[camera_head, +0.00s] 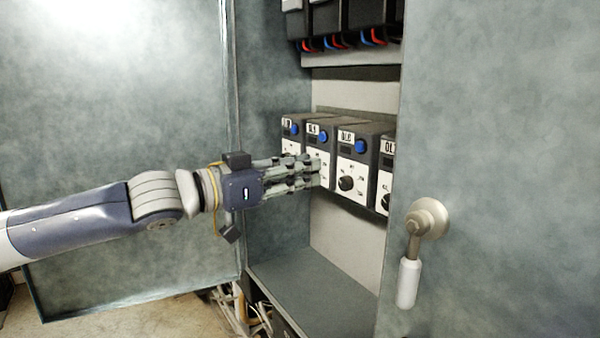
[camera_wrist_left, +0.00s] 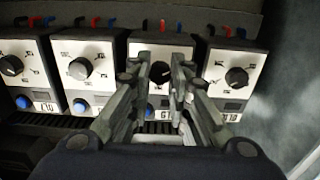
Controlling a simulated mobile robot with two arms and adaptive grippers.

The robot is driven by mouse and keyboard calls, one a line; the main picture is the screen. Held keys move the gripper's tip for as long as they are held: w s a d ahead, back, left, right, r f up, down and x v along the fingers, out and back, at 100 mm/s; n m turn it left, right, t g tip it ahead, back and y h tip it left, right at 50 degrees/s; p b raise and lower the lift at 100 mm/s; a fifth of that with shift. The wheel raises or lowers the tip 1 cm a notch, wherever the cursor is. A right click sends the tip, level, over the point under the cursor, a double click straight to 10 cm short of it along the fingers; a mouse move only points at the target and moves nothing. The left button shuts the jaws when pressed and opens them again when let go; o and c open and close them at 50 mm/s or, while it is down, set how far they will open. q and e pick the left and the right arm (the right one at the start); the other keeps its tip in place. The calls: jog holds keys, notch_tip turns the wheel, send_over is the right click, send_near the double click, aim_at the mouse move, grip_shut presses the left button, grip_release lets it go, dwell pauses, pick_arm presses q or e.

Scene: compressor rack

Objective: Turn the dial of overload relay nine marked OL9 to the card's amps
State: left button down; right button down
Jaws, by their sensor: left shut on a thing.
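Overload relay OL9 (camera_head: 318,130) is a dark box with a white face and a blue button, second from the left in a row on the cabinet's back panel. My left gripper (camera_head: 317,171) reaches in from the left, with its fingers covering the lower face of OL9. In the left wrist view, upside down, the gripper (camera_wrist_left: 160,80) has its fingers on both sides of the dark OL9 dial (camera_wrist_left: 158,73) and is shut on it. The fingers hide part of the scale, and I cannot read the setting. No card is readable in either view. My right gripper is not in view.
Relay OL8 (camera_head: 352,165) stands close on the right, and another relay (camera_wrist_left: 232,70) on OL9's other side. A cabinet panel with a lever handle (camera_head: 409,270) is at right; an open door (camera_head: 120,130) is at left. The cabinet's lower ledge (camera_head: 310,285) is bare.

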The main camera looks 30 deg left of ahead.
pick_arm(q)
jog(key=shift+r, duration=0.15)
dwell(0.3)
jog(key=c, duration=1.5)
grip_release()
jog(key=shift+o, duration=0.2)
jog(key=v, duration=1.2)
